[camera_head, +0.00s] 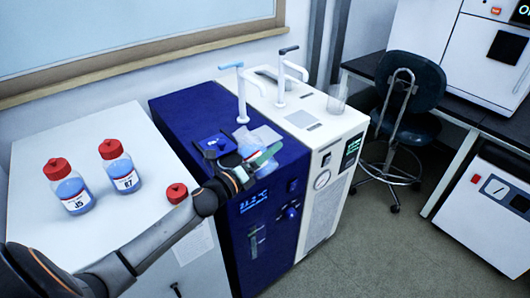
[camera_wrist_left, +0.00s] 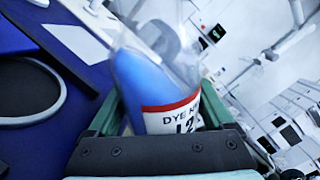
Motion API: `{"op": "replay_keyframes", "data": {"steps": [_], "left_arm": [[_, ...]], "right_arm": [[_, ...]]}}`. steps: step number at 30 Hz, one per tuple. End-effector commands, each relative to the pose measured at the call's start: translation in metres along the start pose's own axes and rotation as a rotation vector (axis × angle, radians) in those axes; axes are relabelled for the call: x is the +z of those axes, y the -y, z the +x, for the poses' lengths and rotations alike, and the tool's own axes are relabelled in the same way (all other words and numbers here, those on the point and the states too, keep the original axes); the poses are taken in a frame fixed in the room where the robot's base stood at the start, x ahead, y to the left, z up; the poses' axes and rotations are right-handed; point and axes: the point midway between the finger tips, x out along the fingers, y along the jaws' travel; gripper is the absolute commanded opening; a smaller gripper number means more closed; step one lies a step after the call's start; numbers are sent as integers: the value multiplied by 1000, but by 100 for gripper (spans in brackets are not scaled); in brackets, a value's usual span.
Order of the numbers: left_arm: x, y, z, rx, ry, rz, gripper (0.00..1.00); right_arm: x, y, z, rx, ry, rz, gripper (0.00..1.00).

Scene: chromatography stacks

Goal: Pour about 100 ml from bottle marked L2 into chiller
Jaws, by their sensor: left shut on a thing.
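My left gripper (camera_head: 262,160) is shut on the clear bottle marked L2 (camera_head: 264,136), above the top of the blue chiller (camera_head: 185,112). In the left wrist view the bottle (camera_wrist_left: 143,85) sits between the green fingers of the gripper (camera_wrist_left: 160,112); it holds blue liquid and its label reads "DYE" and "L2". The bottle looks tilted, with no cap seen on it. I cannot tell whether liquid is flowing out. A dark open lid or filler port (camera_head: 216,146) is on the chiller top, just left of the bottle. My right gripper is not in view.
Bottles J5 (camera_head: 74,193) and R7 (camera_head: 122,173), both red-capped, stand on the white cabinet (camera_head: 108,224). A loose red cap (camera_head: 176,193) lies near its right edge. A blue-handled tap (camera_head: 241,95) rises behind the bottle.

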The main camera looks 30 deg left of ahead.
Motion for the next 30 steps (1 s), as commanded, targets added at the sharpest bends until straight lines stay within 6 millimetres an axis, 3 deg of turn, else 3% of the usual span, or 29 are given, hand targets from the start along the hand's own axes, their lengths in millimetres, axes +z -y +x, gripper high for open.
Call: {"op": "replay_keyframes", "data": {"steps": [30], "left_arm": [[-1, 8, 1, -3, 15, -210, 0]], "right_arm": [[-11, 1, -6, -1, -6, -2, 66]]}}
